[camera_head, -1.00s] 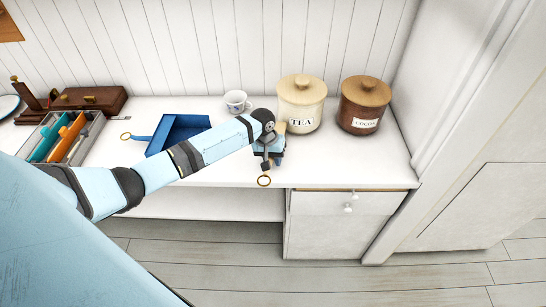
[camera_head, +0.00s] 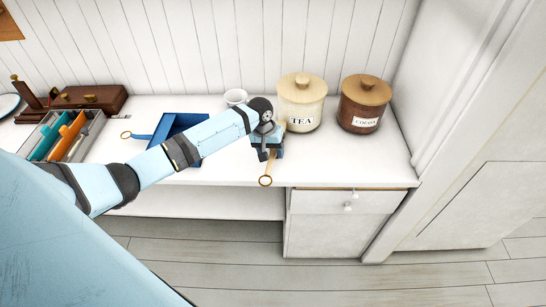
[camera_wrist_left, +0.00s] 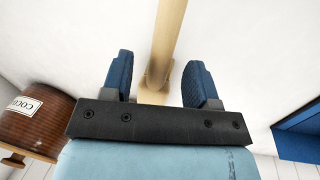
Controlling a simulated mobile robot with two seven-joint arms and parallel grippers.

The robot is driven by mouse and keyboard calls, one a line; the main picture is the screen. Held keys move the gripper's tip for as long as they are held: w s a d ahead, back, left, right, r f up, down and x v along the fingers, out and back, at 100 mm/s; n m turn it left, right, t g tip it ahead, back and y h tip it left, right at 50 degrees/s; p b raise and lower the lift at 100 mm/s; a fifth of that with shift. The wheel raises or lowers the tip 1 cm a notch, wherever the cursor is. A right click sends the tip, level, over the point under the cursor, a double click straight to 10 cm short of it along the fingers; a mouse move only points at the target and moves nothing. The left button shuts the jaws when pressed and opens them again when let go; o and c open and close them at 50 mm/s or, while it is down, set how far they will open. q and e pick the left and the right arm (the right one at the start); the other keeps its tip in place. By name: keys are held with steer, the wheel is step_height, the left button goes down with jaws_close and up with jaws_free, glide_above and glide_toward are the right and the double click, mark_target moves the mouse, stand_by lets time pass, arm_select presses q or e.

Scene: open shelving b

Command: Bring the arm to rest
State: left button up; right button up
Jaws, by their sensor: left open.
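My left gripper (camera_head: 265,152) is over the counter in front of the tea jar. In the left wrist view its two blue fingers (camera_wrist_left: 162,82) are apart. A wooden handle (camera_wrist_left: 166,35) runs between them, with a gap on both sides. In the head view this wooden piece (camera_head: 269,168) ends in a ring near the counter's front edge. My left arm (camera_head: 150,168) stretches across the counter from the left. My right gripper is out of view.
The tea jar (camera_head: 302,103) and the cocoa jar (camera_head: 364,104) stand behind and to the right. A blue dustpan-like tray (camera_head: 172,128) and a grey organizer (camera_head: 88,140) lie left. The counter's right front (camera_head: 360,165) is clear.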

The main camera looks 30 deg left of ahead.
arm_select(q)
step_height(320, 180, up, 10)
steer(key=a, duration=0.2)
steer(key=s+d+f+m, duration=0.1)
steer(key=s+d, duration=0.1)
steer(key=s, duration=0.1)
steer(key=s+d+f+m, duration=0.1)
steer(key=s+d+f, duration=0.1)
steer(key=s+d, duration=0.1)
steer(key=s+d+f, duration=0.2)
steer(key=s, duration=0.1)
steer(key=shift+d+f+m, duration=0.1)
steer(key=shift+d+m, duration=0.1)
steer(key=shift+m, duration=0.2)
steer(key=s+d+r+m+t+y, duration=0.1)
steer(key=s+d+r+m, duration=0.1)
steer(key=s, duration=1)
steer(key=s+d+r+m+t+y, duration=0.1)
steer(key=s+d+t, duration=0.1)
steer(key=s, duration=1.1)
steer(key=w+d+f+m+t+h+p, duration=0.1)
steer(key=w+d+f+t+h+p, duration=0.2)
steer(key=w+d+f+t+p, duration=0.3)
steer(key=shift+f+t+p, duration=0.3)
steer(key=shift+t+p, duration=0.05)
steer(key=shift+t, duration=0.25)
steer(key=shift+a, duration=0.1)
